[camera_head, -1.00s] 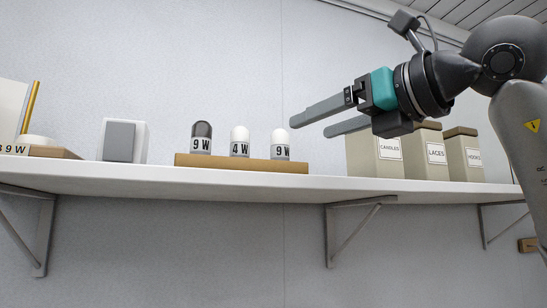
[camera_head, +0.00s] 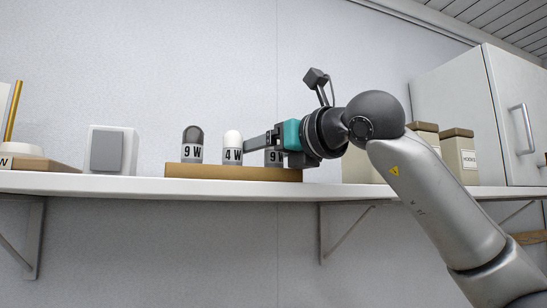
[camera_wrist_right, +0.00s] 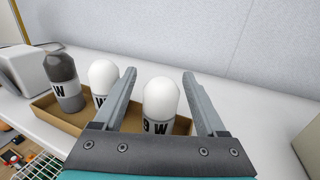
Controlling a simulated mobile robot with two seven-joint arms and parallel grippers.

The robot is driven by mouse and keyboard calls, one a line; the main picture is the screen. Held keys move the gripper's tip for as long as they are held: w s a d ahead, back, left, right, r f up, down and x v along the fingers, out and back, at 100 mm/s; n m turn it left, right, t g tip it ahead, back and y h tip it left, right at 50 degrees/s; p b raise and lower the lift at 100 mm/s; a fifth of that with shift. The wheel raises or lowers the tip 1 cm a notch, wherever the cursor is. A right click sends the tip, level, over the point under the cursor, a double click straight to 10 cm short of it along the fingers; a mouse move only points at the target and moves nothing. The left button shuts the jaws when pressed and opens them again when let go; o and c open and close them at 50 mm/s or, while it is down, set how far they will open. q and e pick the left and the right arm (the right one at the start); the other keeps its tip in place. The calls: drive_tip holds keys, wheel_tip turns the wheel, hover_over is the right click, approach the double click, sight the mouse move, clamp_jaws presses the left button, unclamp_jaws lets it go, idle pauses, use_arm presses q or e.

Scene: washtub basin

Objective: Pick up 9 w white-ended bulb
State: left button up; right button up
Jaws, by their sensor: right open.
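The 9 W white-ended bulb (camera_wrist_right: 160,101) stands upright at the right end of a brown tray (camera_head: 190,172) on the shelf. In the right wrist view it sits between the open fingers of my right gripper (camera_wrist_right: 160,88), apart from both. In the head view the gripper (camera_head: 250,136) hides its white top, and part of its label (camera_head: 274,157) shows. A 4 W white-ended bulb (camera_head: 232,139) stands to its left, close to the left finger. A dark-ended 9 W bulb (camera_head: 192,135) stands at the tray's left end. My left gripper is out of view.
The white shelf (camera_head: 120,186) runs along the wall. A white switch box (camera_head: 110,150) stands left of the tray. Labelled canisters (camera_head: 458,155) and a white cabinet (camera_head: 490,110) are at the right. A wire rack (camera_wrist_right: 40,168) shows below the shelf.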

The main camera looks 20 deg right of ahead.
clamp_jaws()
idle(0.6)
